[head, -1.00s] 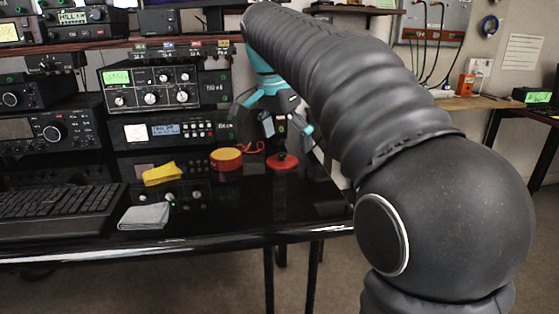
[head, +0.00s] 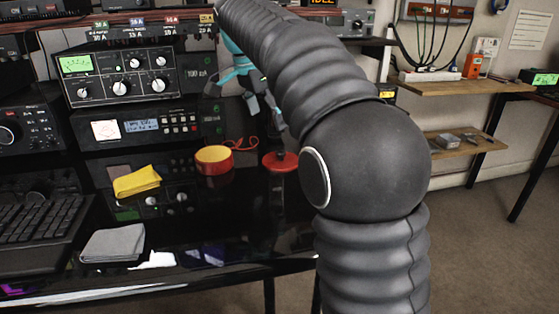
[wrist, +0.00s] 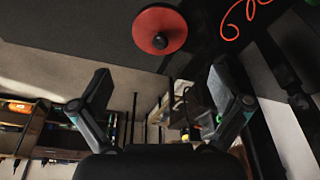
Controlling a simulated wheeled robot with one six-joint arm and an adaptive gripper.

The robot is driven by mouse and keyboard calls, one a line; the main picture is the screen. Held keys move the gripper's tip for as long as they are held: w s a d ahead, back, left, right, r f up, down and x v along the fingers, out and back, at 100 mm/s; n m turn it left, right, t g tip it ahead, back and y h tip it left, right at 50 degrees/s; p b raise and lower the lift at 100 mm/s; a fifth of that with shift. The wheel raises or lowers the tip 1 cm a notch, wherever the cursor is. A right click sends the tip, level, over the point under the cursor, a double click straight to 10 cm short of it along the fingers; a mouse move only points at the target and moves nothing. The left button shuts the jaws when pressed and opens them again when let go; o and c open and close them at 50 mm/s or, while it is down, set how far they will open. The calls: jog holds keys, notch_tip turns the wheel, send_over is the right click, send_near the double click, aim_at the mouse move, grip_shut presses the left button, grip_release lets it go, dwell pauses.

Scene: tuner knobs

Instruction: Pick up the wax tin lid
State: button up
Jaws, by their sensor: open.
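A flat red disc with a dark knob, which looks like the wax tin lid (head: 283,163), lies on the glossy black desk beside a red round tin (head: 213,160) with a yellow top. In the wrist view the red lid (wrist: 153,22) shows at the top, ahead of the fingertips, with its dark centre visible. My gripper (wrist: 160,82) is open, with nothing between its fingers, and apart from the lid. In the head view my arm partly hides the gripper, which is above and behind the lid.
A yellow cloth (head: 137,181) and a grey cloth (head: 113,243) lie on the desk (head: 215,215) to the left, near a keyboard (head: 40,205). Radio sets (head: 120,75) stand behind. A red cord (head: 242,143) lies by the tin. The desk's front middle is clear.

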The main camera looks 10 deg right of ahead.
aim_at(279, 152)
jog(key=b+x, duration=0.1)
jog(key=x, duration=0.9)
jog(key=shift+w+d+f+b, duration=0.15)
jog(key=shift+d+f+b, duration=0.1)
jog(key=shift+f+b, duration=0.05)
jog(key=shift+c, duration=0.3)
jog(key=c, duration=1.1)
jog(key=shift+f, duration=0.1)
jog(key=c, duration=0.5)
